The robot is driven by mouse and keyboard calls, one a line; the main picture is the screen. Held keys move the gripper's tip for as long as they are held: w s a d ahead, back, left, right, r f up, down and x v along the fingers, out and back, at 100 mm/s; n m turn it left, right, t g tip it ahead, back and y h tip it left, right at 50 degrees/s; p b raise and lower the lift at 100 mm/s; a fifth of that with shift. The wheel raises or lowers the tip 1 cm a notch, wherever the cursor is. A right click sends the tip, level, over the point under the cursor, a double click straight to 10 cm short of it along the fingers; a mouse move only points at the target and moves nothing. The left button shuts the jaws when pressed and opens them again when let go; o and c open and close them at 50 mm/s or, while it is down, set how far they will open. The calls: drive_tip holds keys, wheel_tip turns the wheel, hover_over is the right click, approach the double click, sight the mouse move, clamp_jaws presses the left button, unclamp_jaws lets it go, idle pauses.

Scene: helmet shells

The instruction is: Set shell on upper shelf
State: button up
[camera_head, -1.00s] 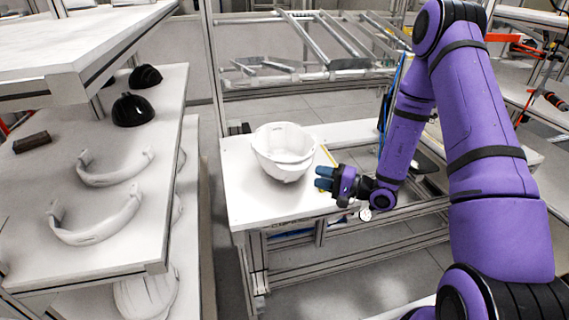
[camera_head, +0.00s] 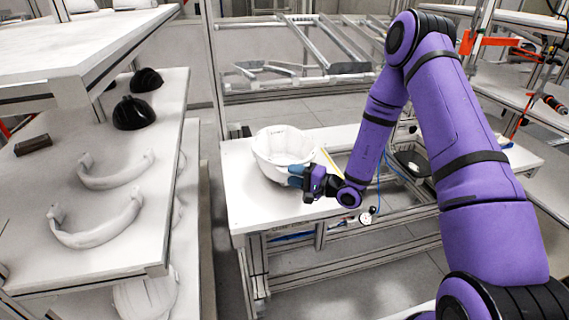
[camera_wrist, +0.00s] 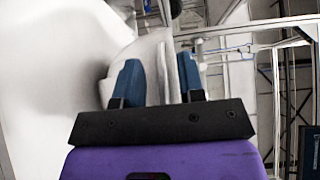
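The white helmet shell (camera_head: 275,163) sits on the white workbench (camera_head: 255,205), its open side up. My gripper (camera_head: 293,175) is at the shell's right side, with its blue fingers at the wall below the rim. The upper shelf (camera_head: 75,45) of the rack at the left shows a bare white top in front.
The rack's lower shelf (camera_head: 150,215) holds white curved visor-like parts (camera_head: 95,220), black domed shells (camera_head: 134,112) and a dark block (camera_head: 33,144). A floor gap separates rack and bench. A metal frame rack (camera_head: 300,75) stands behind the bench.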

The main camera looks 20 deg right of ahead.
drive_tip(key=shift+x, duration=0.85)
clamp_jaws()
idle(0.8)
